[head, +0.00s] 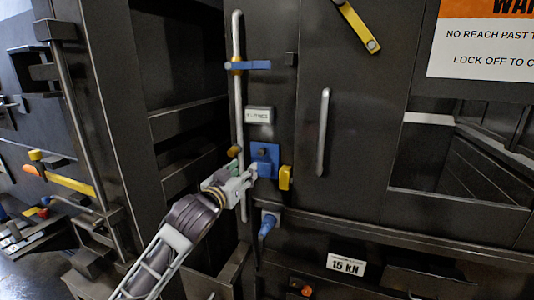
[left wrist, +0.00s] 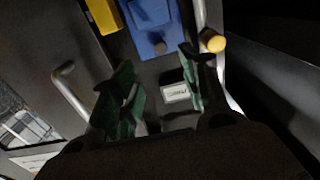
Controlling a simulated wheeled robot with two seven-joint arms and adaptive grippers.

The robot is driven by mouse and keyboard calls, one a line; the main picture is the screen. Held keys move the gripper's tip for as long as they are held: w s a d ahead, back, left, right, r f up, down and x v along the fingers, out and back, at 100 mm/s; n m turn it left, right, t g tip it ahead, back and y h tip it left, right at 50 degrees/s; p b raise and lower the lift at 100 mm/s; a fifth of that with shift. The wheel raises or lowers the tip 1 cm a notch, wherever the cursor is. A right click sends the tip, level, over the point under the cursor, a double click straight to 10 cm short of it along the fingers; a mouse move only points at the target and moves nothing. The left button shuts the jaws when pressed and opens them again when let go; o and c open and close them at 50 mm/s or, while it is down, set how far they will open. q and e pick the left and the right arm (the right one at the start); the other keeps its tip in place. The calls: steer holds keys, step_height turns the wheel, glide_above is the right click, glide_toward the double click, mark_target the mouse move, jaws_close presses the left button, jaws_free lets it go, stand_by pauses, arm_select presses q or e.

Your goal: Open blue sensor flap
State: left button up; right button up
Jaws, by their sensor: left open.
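The blue sensor flap (head: 265,155) is a small blue plate with a dark knob, on the dark machine front just right of a vertical grey rod. It also shows at the top of the left wrist view (left wrist: 150,28). My left gripper (head: 250,176) is at the flap's lower left side and covers part of it in the head view. In the left wrist view, its two green-padded fingers (left wrist: 158,92) are spread apart with nothing between them, and the flap lies beyond the tips. I cannot tell whether a finger touches it. My right gripper is not in view.
A yellow block (head: 286,178) sits right of the flap. The grey rod (head: 238,100) runs close by on the left, with a white label (head: 258,115) above the flap. A blue lever (head: 268,224) is below, and a grey door handle (head: 324,132) stands to the right.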

arm_select(q)
steer(key=p, duration=0.2)
glide_toward(261, 154)
steer(key=shift+x, duration=2.25)
steer(key=shift+p+x, duration=0.7)
steer(key=shift+x, duration=1.7)
jaws_close()
